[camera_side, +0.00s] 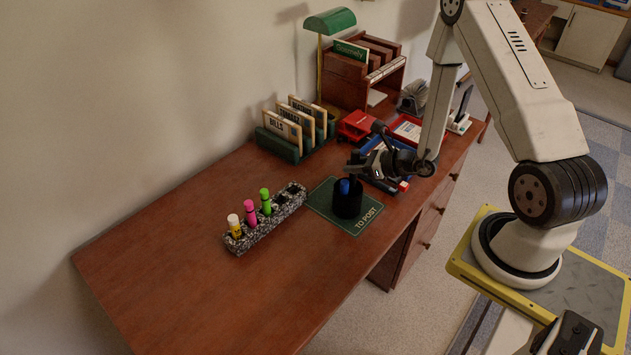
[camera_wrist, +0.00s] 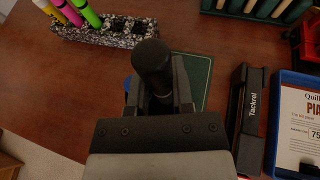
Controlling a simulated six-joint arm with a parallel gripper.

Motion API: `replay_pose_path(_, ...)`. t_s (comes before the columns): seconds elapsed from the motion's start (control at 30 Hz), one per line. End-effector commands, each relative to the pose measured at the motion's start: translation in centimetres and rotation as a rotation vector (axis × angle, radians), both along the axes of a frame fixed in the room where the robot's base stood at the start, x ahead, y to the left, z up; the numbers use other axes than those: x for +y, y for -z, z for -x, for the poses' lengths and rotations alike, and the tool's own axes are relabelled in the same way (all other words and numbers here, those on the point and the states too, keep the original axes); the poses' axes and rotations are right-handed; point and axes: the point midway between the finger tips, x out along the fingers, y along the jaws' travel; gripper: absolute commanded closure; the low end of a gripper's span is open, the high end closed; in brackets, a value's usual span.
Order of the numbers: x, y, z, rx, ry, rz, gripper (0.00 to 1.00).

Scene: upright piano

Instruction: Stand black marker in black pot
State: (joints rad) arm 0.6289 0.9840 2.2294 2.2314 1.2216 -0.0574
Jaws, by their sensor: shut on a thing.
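The black pot (camera_side: 347,206) stands upright on a green mat marked "TO POST" (camera_side: 367,221), with a blue marker (camera_side: 344,187) in it. My gripper (camera_side: 360,167) is just behind and above the pot's rim in the side view. In the wrist view my gripper (camera_wrist: 160,100) is shut on the black marker (camera_wrist: 152,64), whose thick dark end points up toward the camera. The marker's lower end is hidden by the fingers. The pot is mostly hidden behind my gripper in the wrist view; a bit of blue shows at the left finger.
A speckled holder (camera_side: 266,220) with yellow, pink and green markers is left of the mat. A black stapler marked "Tackrel" (camera_wrist: 248,115) and a blue tray (camera_wrist: 301,120) lie right of my gripper. A letter rack (camera_side: 296,132) stands behind. The desk's front left is clear.

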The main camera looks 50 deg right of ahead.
Motion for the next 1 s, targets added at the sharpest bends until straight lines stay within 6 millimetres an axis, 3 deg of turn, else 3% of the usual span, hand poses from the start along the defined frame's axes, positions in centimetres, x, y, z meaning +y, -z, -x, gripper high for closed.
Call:
replay_pose_path(0.6, 0.0, 3.4, 0.0, 0.001, 0.001, 0.0, 1.0)
replay_pose_path(1.0, 0.0, 4.0, 0.0, -0.001, 0.001, 0.001, 1.0)
